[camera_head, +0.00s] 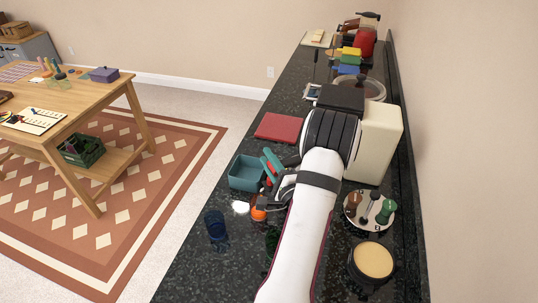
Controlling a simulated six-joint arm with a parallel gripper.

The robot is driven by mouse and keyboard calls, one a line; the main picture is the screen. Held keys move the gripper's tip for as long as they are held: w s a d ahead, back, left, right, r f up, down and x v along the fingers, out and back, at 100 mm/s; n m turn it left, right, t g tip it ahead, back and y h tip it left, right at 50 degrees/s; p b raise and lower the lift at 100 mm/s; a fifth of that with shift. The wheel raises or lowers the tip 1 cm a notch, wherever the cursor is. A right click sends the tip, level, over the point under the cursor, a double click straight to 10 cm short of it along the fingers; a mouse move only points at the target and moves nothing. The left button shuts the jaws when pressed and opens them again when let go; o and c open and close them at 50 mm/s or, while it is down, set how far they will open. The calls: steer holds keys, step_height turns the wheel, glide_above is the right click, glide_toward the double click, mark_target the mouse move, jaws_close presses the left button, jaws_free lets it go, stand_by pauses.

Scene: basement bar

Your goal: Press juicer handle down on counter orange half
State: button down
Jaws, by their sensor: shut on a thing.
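My gripper (264,203) is low over the counter, left of my white arm. Its dark fingers are shut at a small round orange piece (258,214), partly hidden by them. I cannot tell whether this piece is the orange half or part of the juicer. A teal handle-like piece (272,159) with some red beside it stands tilted just behind the gripper; it may be the juicer handle. A small white spot or piece (240,207) lies just left of the orange piece. My arm and gripper hide the rest of this area.
A teal open box (247,173) is close behind and left of the gripper. A dark blue glass (215,225) stands front left, near the counter edge. A red board (278,128) lies farther back. A cream appliance (379,142), a condiment tray (351,211) and a round container (371,262) are at right.

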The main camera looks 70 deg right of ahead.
steer(key=shift+f, duration=0.2)
stand_by(0.3)
steer(key=c, duration=0.7)
jaws_free()
steer(key=shift+c, duration=0.2)
steer(key=shift+r, duration=0.1)
